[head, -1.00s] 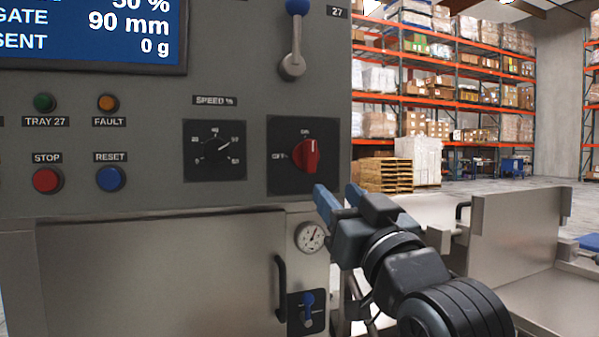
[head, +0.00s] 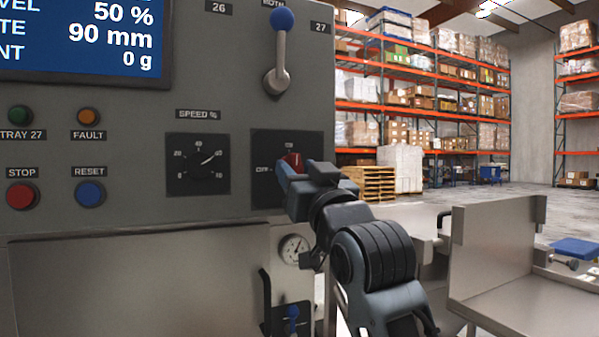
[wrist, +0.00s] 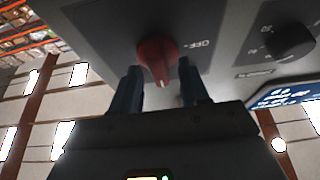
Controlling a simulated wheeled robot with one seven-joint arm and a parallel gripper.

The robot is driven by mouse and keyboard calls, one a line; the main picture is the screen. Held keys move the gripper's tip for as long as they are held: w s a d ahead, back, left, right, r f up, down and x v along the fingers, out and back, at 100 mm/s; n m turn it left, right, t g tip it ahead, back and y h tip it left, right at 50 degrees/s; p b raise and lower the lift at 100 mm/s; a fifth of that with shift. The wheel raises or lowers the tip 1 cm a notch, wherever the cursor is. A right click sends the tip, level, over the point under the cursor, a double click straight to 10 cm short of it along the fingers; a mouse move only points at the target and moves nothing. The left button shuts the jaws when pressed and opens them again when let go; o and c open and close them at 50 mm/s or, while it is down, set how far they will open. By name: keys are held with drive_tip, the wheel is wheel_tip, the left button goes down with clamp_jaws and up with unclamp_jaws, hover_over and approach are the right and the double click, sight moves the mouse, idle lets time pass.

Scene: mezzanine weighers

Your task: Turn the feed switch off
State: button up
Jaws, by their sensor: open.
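The feed switch is a red rotary knob (head: 292,161) on a dark square plate, with OFF marked at its left. Its grip stands roughly upright, in line with the top mark rather than OFF. In the wrist view the knob (wrist: 155,58) shows its narrow grip between my two fingers, with OFF to its right in this turned view. My gripper (head: 283,177) is open at the plate, and its fingers hide the knob's lower part in the head view. In the wrist view my gripper (wrist: 160,84) has a finger on each side; I cannot tell whether either touches it.
The speed dial (head: 197,163) sits left of the switch plate. A blue-knobbed lever (head: 281,50) is above. STOP (head: 22,194) and RESET (head: 90,194) buttons are further left. A gauge (head: 294,249) is below, and metal trays (head: 500,260) stand at right.

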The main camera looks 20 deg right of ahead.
drive_tip(key=shift+c, duration=0.2)
clamp_jaws()
drive_tip(key=shift+n, duration=0.5)
drive_tip(key=n+y, duration=0.1)
drive_tip(key=n, duration=0.1)
drive_tip(key=n+y, duration=0.1)
drive_tip(key=n, duration=0.1)
drive_tip(key=shift+d+y, duration=0.2)
drive_tip(key=shift+y, duration=0.2)
drive_tip(key=n+g+y+b, duration=0.1)
drive_tip(key=n, duration=0.2)
drive_tip(key=n+g+y+b, duration=0.1)
drive_tip(key=n+y, duration=0.1)
drive_tip(key=n, duration=0.2)
drive_tip(key=shift+f+n, duration=0.1)
drive_tip(key=shift+n, duration=0.2)
drive_tip(key=n+g+b, duration=0.1)
drive_tip(key=n, duration=0.2)
drive_tip(key=n+g+y+b, duration=0.1)
drive_tip(key=n, duration=0.2)
drive_tip(key=shift+n+g+b, duration=0.4)
drive_tip(key=shift+n+g, duration=0.5)
drive_tip(key=shift+n, duration=1.2)
